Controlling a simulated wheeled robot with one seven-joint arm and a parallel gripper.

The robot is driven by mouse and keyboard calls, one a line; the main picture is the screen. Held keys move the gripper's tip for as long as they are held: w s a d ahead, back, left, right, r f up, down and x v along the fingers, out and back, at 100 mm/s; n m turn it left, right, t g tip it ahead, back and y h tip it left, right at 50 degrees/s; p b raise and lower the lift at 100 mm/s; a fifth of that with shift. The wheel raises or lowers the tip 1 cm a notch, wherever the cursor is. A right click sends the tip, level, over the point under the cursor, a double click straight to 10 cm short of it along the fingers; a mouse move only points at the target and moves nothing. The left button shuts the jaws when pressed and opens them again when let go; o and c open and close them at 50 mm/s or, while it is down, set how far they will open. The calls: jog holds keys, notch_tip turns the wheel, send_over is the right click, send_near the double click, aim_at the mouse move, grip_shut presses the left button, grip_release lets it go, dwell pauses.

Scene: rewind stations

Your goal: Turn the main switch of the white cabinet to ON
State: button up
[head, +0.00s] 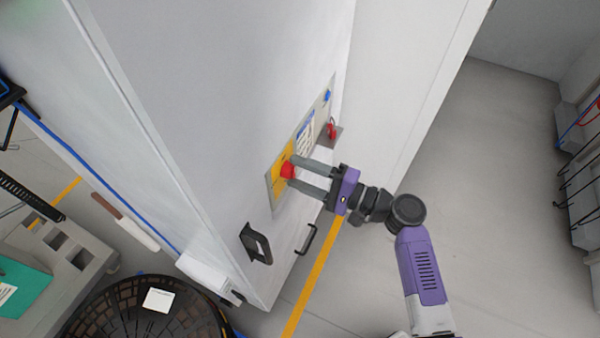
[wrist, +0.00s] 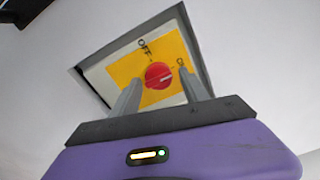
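The white cabinet (head: 190,120) stands tall in the middle of the head view. Its panel carries a yellow plate (wrist: 130,68) with a red round main switch (wrist: 158,76), also visible in the head view (head: 287,170). The plate is marked OFF at the upper left and has a second, partly hidden label at the right, by a finger.
A black handle (head: 256,243) and a second handle (head: 307,239) sit low on the cabinet. A small red item (head: 332,128) is beside the panel. A black round basket (head: 150,310) stands at the lower left.

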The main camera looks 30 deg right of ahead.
jog(key=shift+a+f, duration=0.15)
jog(key=shift+f, duration=0.05)
